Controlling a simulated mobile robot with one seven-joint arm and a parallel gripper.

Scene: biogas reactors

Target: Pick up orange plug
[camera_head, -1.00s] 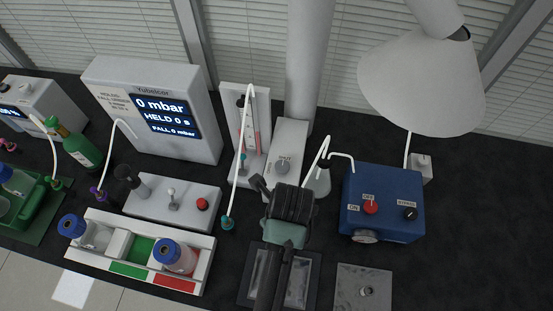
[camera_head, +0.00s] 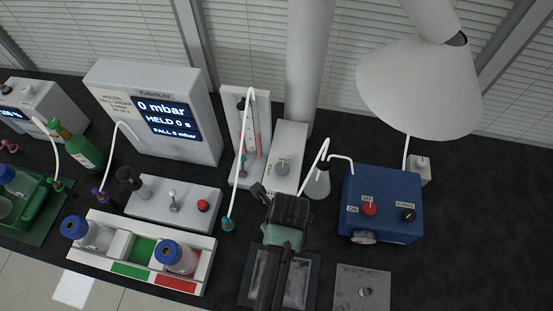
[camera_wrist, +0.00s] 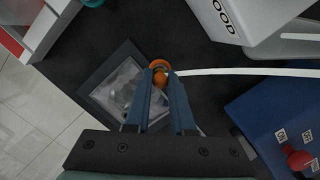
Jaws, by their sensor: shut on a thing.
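The orange plug (camera_wrist: 160,76) is between the fingertips of my gripper (camera_wrist: 160,84) in the wrist view. An orange ring and a rounded orange end show there, and the two blue-grey fingers close on it. A white tube (camera_wrist: 245,72) runs from the plug to the right. In the head view my gripper (camera_head: 287,212) is over the black bench, left of the blue box, and its fingers and the plug are hidden. Whether the plug touches anything below cannot be told.
A dark-framed plate (camera_head: 312,277) lies below my gripper. The blue box (camera_head: 382,203) with a red knob stands to the right. A white base (camera_head: 287,150) and a flask (camera_head: 318,185) stand behind. A white rack (camera_head: 200,285) with bottles is at the left.

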